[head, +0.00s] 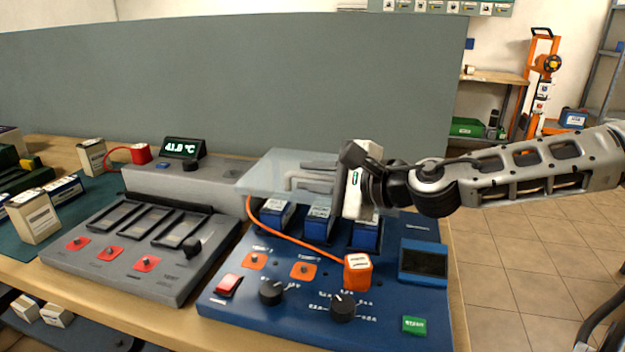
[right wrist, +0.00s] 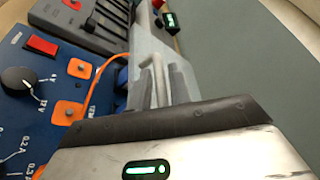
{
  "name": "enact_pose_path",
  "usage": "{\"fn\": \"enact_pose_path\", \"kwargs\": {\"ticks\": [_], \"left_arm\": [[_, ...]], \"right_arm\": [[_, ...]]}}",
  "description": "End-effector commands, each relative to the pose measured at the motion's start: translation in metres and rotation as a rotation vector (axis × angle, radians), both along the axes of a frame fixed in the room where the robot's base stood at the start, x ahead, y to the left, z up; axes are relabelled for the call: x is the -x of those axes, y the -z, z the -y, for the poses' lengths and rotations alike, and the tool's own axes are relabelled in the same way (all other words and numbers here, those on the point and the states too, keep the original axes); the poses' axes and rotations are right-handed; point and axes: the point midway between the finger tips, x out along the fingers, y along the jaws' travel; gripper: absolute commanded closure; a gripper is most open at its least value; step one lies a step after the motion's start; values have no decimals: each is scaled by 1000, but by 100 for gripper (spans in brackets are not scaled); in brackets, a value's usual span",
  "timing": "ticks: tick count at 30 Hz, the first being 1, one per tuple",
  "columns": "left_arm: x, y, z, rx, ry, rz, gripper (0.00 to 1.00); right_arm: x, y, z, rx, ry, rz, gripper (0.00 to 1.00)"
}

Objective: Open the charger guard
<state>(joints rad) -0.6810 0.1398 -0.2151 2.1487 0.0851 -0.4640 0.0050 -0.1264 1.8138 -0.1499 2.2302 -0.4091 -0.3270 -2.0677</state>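The charger guard is a clear, pale panel (head: 262,178) above the back of the blue charger (head: 225,312), over the upper ends of the blue batteries (head: 319,222). It also shows in the right wrist view (right wrist: 150,45). My right gripper (head: 297,180) reaches in from the right at the panel. In the right wrist view its two grey fingers (right wrist: 164,88) stand close together on either side of a thin pale bar, which looks like the guard's handle. The contact itself is partly hidden. My left gripper is in neither view.
An orange cable runs across the blue charger to an orange plug (head: 358,271). A grey charger (head: 120,280) with empty slots stands to the left, and a temperature display (head: 183,147) behind it. A tall grey partition (head: 230,80) closes off the back of the bench.

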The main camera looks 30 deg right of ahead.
Motion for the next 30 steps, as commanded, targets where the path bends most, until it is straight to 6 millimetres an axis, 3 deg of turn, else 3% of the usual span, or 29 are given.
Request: {"fn": "enact_pose_path", "kwargs": {"ticks": [12,15,23,30], "left_arm": [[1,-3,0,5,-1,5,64],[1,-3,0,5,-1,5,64],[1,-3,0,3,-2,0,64],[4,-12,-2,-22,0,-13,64]], "right_arm": [[-3,0,-2,-1,-1,0,80],[-3,0,-2,-1,-1,0,100],[-2,-2,-1,-7,-1,-5,100],[-2,-21,2,-64,0,-52,100]]}}
